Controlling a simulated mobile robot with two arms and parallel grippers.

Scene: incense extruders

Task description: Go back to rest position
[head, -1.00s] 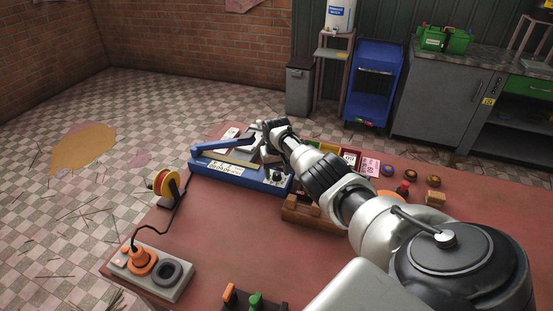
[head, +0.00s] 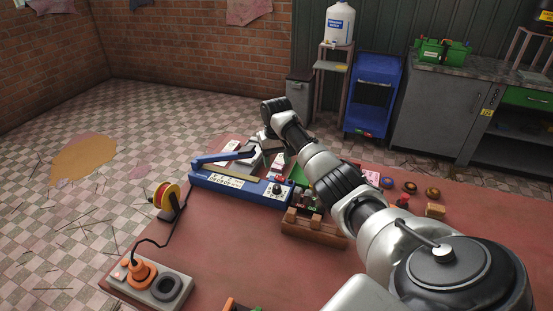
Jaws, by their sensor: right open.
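My right arm reaches from the lower right across the table. My right gripper (head: 264,149) hangs from the raised wrist above the far part of the blue sealer-like machine (head: 238,187). Its jaws are small and partly hidden, but they look open, with nothing seen between them. My left gripper is out of view.
Beyond stand a blue cart (head: 373,90) and grey cabinet (head: 432,105).

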